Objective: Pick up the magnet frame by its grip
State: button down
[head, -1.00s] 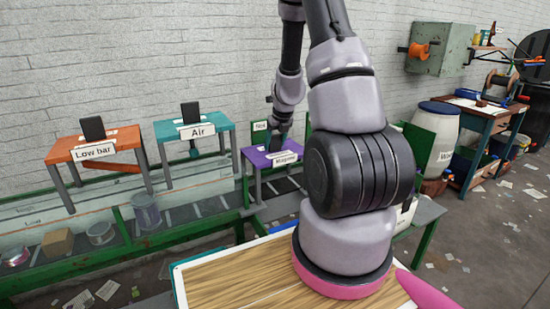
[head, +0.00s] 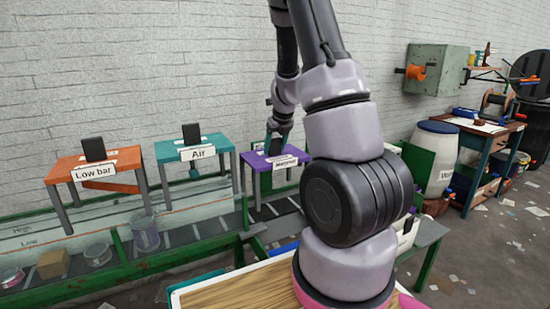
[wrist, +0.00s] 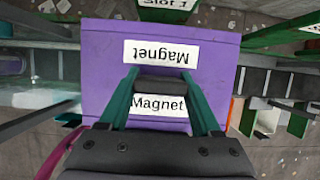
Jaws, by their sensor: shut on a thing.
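The magnet frame (head: 252,160) has a purple top, grey legs and white "Magnet" labels. It stands out at the right end of the row of frames in the head view, over the belt. In the wrist view its purple top (wrist: 104,62) fills the middle, with the dark grip (wrist: 157,88) rising from it. My gripper (wrist: 158,78) has teal fingers on both sides of this grip and is shut on it. In the head view my gripper (head: 275,143) is above the purple top, and my arm hides part of the frame's right side.
The orange "Low bar" frame (head: 70,163) and teal "Air" frame (head: 168,150) stand to the left. A belt with green rails (head: 125,262) runs below, carrying a box (head: 53,264) and several cylinders. A white drum (head: 432,155) and a workbench (head: 482,130) stand at right.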

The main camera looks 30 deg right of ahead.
aim_at(275, 139)
notch_tip(275, 139, up, 2)
jog(key=shift+r, duration=0.25)
jog(key=shift+s+r, duration=0.2)
jog(key=shift+r, duration=0.1)
jog(key=s, duration=1.6)
jog(key=shift+s+d+r, duration=0.2)
jog(key=shift+s+d, duration=0.1)
jog(key=shift+d, duration=0.05)
